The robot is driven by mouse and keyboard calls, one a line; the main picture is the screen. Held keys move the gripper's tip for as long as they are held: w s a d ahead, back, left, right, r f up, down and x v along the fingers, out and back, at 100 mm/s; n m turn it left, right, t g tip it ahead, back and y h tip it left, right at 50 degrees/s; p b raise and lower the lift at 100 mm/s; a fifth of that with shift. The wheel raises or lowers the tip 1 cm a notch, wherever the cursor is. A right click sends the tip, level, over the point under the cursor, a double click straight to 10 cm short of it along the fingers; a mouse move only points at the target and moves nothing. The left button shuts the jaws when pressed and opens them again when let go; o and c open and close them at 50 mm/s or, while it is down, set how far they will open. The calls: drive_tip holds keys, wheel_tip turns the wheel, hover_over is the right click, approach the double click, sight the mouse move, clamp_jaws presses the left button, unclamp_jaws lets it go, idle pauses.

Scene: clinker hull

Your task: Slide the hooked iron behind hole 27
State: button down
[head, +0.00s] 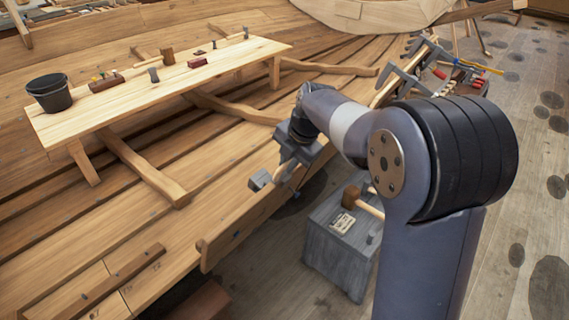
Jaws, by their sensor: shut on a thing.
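My gripper (284,176) is at the middle of the head view, low over the edge of the hull planking. It is shut on a grey metal piece (260,180), which looks like the hooked iron. The blunt grey end sticks out to the left; the rest is hidden by the jaws, so its hook cannot be made out. The planked hull (215,190) lies below and left, with small dark or bluish marks along some planks. No number can be read, so I cannot tell which mark is hole 27.
A wooden bench (165,78) with a black bucket (49,92) and several tools stands at the upper left. A grey crate (335,262) bearing a wooden mallet (351,197) stands below my arm. Clamps (402,78) and tools stand at upper right. Floor at right is open.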

drive_tip(key=shift+w, duration=0.1)
idle(0.3)
drive_tip(key=shift+w+d+p, duration=0.3)
drive_tip(key=shift+w+d, duration=0.6)
drive_tip(key=shift+w, duration=0.2)
drive_tip(key=shift+w+d+p, duration=0.3)
drive_tip(key=shift+w+d, duration=0.55)
drive_tip(key=shift+w, duration=0.2)
drive_tip(key=shift+r, duration=0.15)
drive_tip(key=c, duration=1.3)
unclamp_jaws()
drive_tip(key=shift+s, duration=0.1)
wheel_tip(320, 180, up, 8)
drive_tip(key=p, duration=0.5)
